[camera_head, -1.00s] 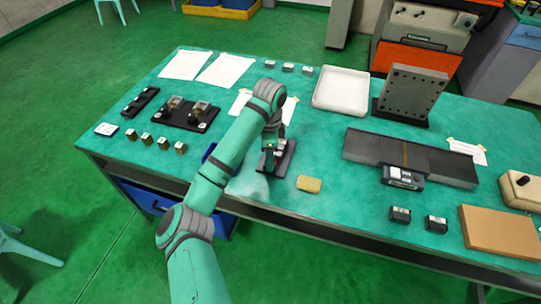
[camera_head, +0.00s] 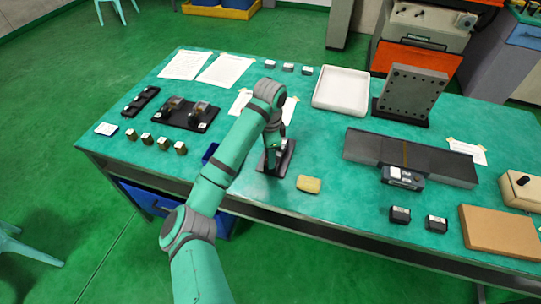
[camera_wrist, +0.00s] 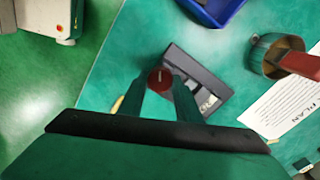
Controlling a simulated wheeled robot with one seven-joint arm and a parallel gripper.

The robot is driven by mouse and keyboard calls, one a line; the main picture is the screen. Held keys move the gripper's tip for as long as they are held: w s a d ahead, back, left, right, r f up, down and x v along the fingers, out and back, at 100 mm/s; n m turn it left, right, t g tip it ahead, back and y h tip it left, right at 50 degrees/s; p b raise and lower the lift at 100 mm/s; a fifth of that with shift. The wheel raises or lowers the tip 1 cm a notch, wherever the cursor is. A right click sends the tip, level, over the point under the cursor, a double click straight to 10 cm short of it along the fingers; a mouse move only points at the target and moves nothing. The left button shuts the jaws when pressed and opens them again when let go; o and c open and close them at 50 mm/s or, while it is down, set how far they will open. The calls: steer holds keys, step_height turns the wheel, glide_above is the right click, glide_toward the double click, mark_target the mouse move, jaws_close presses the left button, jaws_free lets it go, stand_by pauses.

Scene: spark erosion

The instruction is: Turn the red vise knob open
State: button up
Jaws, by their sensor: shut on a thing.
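The red vise knob (camera_wrist: 160,79) shows in the wrist view as a round dark-red disc with a pale line across it. It sits at the end of the dark vise (camera_wrist: 205,84). My gripper (camera_wrist: 160,84) has its two green fingers shut on the knob, one on each side. In the head view the vise (camera_head: 288,158) lies near the front edge of the table, and my arm and gripper (camera_head: 272,160) come down over it. My gripper hides the knob there.
The green table (camera_head: 330,220) carries a yellow sponge (camera_head: 308,184) right of the vise. A blue bin (camera_wrist: 212,8) and a cup (camera_wrist: 268,55) with a red-handled thing stand near the vise in the wrist view. A white tray (camera_head: 341,91) is farther back.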

steer(key=shift+o, duration=0.2)
steer(key=n, duration=1)
steer(key=shift+c, duration=0.2)
steer(key=shift+n, duration=0.5)
steer(key=o, duration=1.1)
steer(key=shift+r, duration=0.15)
step_height(320, 180, up, 10)
steer(key=shift+r, duration=0.25)
